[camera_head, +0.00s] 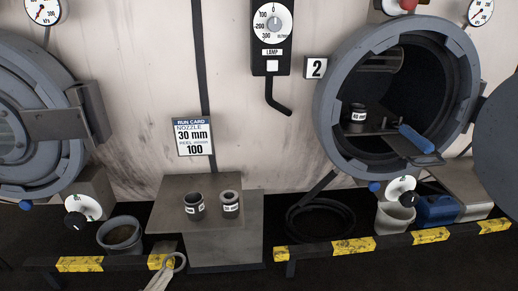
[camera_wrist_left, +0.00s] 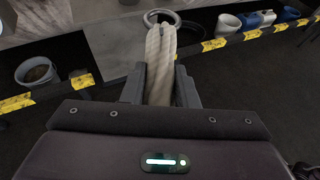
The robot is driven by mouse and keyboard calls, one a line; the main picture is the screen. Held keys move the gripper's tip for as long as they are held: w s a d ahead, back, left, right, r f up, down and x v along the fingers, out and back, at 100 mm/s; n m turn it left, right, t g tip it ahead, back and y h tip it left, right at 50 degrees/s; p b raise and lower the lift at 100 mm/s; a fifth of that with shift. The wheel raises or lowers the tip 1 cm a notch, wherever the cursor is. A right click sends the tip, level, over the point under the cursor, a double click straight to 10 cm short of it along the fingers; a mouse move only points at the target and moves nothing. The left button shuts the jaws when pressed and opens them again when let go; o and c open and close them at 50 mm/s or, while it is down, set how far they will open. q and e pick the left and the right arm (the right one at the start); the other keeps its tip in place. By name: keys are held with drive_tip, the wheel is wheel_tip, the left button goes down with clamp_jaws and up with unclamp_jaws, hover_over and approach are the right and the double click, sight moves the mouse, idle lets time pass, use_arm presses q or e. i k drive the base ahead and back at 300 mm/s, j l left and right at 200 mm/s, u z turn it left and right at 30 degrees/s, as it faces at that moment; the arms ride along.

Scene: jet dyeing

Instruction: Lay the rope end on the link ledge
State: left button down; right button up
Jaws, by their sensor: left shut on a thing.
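A cream rope end (camera_wrist_left: 160,58) stands between the fingers of my left gripper (camera_wrist_left: 160,88), which is shut on it in the left wrist view. A pale ring (camera_wrist_left: 148,14) shows at the rope's tip. In the head view the rope end (camera_head: 159,278) and its ring (camera_head: 180,258) show at the bottom, in front of the yellow-marked rail. A grey ledge (camera_head: 424,159) juts from the mouth of the open round vessel (camera_head: 330,100) at right, with a blue-handled item (camera_head: 415,139) on it. I cannot tell whether this is the link ledge. My right gripper is not in view.
A coiled black hose (camera_head: 320,220), a white pot (camera_head: 394,216) and a blue container (camera_head: 438,210) stand to the right behind the rail (camera_head: 390,242).

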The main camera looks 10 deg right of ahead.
sight(460, 180)
drive_tip(key=k+l, duration=0.1)
drive_tip(key=l, duration=0.35)
drive_tip(key=l+u, duration=0.1)
drive_tip(key=l, duration=0.4)
drive_tip(key=k+l, duration=0.15)
drive_tip(key=l, duration=0.3)
drive_tip(key=k+l, duration=0.1)
drive_tip(key=l, duration=0.4)
drive_tip(key=k+l+u, duration=0.1)
drive_tip(key=l, duration=0.35)
drive_tip(key=k+l, duration=0.1)
drive_tip(key=l, duration=0.35)
drive_tip(key=l+u, duration=0.15)
drive_tip(key=l, duration=1.2)
drive_tip(key=l+u, duration=0.15)
drive_tip(key=l, duration=1.15)
drive_tip(key=i+l, duration=0.15)
drive_tip(key=l, duration=0.2)
drive_tip(key=i+l, duration=0.15)
drive_tip(key=l, duration=0.15)
drive_tip(key=i+l+u, duration=0.1)
drive_tip(key=l, duration=0.25)
drive_tip(key=i+l, duration=0.2)
drive_tip(key=l, duration=0.1)
